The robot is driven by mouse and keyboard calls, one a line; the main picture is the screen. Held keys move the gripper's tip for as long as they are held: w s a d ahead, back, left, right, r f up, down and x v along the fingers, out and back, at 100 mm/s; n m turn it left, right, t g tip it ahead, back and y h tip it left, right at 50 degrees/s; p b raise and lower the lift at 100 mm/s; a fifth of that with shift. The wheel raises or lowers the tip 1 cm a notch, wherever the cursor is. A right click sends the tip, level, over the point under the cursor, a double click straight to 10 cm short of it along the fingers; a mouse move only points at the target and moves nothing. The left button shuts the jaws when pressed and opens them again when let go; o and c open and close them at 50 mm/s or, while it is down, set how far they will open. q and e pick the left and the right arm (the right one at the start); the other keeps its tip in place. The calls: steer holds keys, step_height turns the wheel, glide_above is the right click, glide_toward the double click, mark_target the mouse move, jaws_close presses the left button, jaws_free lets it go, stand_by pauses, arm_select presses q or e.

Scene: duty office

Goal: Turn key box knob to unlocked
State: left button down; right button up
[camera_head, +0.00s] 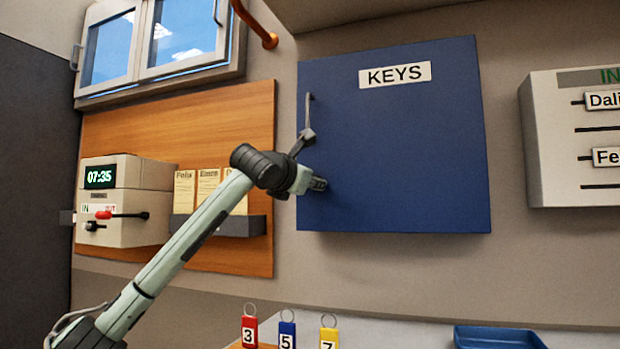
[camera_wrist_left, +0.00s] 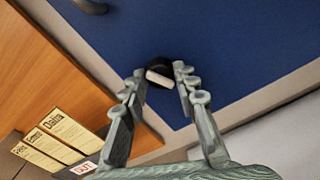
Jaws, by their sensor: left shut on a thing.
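The blue key box (camera_head: 400,150) hangs on the wall with a white KEYS label on its door; its blue door also fills much of the left wrist view (camera_wrist_left: 230,40). My left gripper (camera_head: 318,184) is at the lower left of the door. In the left wrist view its two fingers (camera_wrist_left: 160,72) are shut on the knob (camera_wrist_left: 158,77), one on each side. The knob has a dark round base and a pale bar, slightly tilted in that view. In the head view my gripper hides the knob. My right gripper is in neither view.
A grey door handle (camera_head: 308,108) is just above my gripper. A wooden board (camera_head: 225,115) with a time clock (camera_head: 130,190) and card rack (camera_head: 235,226) is left. Key tags (camera_head: 287,335) and a blue tray (camera_head: 495,338) are below; an in/out board (camera_head: 555,150) is right.

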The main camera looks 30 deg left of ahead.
arm_select(q)
steer(key=m+p, duration=0.1)
steer(key=m, duration=0.4)
steer(key=shift+m, duration=0.4)
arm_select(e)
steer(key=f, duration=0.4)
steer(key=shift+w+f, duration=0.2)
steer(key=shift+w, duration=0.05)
arm_select(q)
steer(key=c, duration=1.2)
jaws_free()
steer(key=shift+o, duration=0.2)
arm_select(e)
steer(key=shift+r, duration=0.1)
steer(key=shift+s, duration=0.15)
arm_select(q)
steer(key=v, duration=1.2)
